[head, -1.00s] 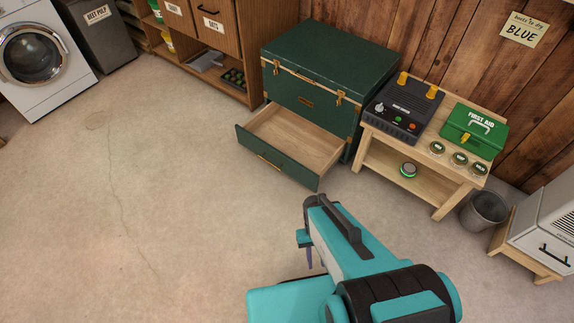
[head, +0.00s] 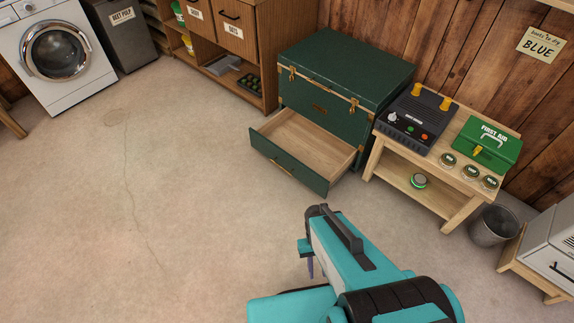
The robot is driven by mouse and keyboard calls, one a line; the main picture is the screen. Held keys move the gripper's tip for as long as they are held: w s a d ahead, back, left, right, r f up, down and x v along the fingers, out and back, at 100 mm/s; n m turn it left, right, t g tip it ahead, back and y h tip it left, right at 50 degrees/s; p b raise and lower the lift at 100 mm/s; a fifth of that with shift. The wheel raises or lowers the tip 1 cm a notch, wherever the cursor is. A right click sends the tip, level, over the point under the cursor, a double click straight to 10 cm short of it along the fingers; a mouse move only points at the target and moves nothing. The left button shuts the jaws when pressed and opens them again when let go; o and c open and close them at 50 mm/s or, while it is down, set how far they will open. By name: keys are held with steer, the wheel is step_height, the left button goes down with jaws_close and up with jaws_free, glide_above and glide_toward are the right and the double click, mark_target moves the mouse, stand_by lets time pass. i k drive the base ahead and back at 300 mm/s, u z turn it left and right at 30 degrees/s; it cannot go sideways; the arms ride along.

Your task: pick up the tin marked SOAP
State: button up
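Three small round tins with dark green lids and pale lettering stand in a row along the front of a wooden bench (head: 447,199): a left tin (head: 448,159), a middle tin (head: 470,172) and a right tin (head: 489,183). Their lettering is too small to read surely, so I cannot tell which says SOAP. Another round green-and-pale tin (head: 419,181) sits on the bench's lower shelf. My arm reaches in from the bottom, well short of the bench. Only a small part of my gripper (head: 309,266) shows beside the arm; its fingers are mostly hidden.
A black device (head: 412,122) and a green first aid box (head: 486,145) stand on the bench behind the tins. A green trunk (head: 345,75) has its drawer (head: 290,168) pulled out left of the bench. A grey bucket (head: 494,225) stands at right. The floor at left is clear.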

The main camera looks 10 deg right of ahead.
mark_target(469, 172)
steer(key=z, duration=0.05)
steer(key=i, duration=0.9)
steer(key=u, duration=0.8)
steer(key=k, duration=0.1)
steer(key=z, duration=2.6)
steer(key=k, duration=0.4)
